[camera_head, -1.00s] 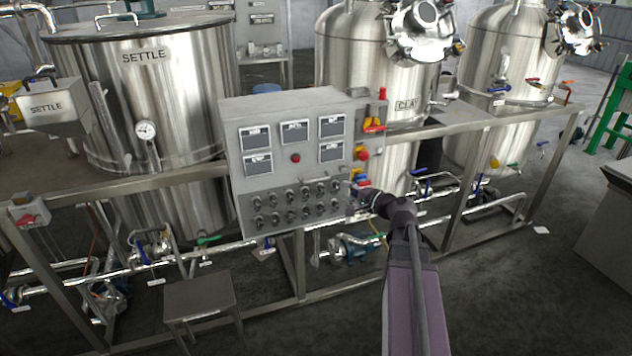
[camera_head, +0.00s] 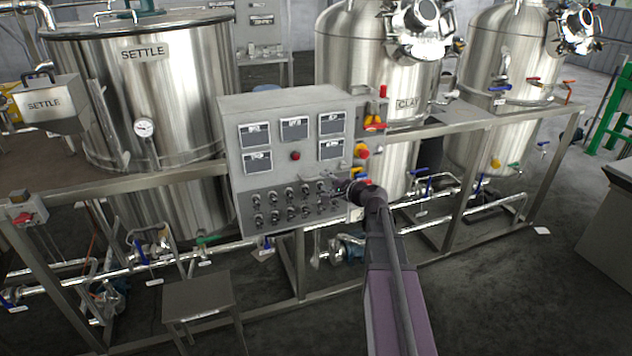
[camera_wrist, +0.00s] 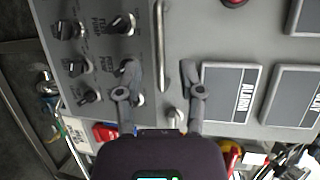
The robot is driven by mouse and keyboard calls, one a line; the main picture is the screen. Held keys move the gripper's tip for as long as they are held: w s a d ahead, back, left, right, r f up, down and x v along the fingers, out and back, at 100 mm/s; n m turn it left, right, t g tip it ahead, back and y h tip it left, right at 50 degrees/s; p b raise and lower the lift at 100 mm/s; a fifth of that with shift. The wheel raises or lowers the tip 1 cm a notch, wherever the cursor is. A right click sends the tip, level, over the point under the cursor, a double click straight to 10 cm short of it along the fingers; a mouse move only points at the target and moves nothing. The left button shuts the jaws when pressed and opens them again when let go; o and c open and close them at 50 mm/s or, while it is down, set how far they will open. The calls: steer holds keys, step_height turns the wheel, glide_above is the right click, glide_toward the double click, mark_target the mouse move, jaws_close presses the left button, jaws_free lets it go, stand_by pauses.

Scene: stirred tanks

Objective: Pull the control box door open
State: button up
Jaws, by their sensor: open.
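The control box (camera_head: 270,180) is a grey cabinet with its front door shut flat. Its door carries dark display panels, a red button and rows of black knobs. In the wrist view the door face (camera_wrist: 182,25) fills the upper part, turned sideways. A straight metal bar handle (camera_wrist: 161,45) stands on it between the knobs and the panels marked ALARM. My gripper (camera_wrist: 160,68) is open and empty, with one finger to each side of the handle's line. In the head view my gripper (camera_head: 335,187) is in front of the door's lower right; its fingers are small and dark against the knobs.
A red-and-yellow switch (camera_head: 361,151) sits beside the box's right edge. A metal frame rail (camera_head: 470,128) runs right of the box. A small steel stool (camera_head: 200,297) stands below left. A large SETTLE tank (camera_head: 185,80) stands behind. The floor in front is open.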

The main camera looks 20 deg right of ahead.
mark_target(316, 178)
steer(key=shift+b+x, duration=0.35)
steer(key=shift+x, duration=2)
steer(key=shift+s, duration=0.1)
jaws_close()
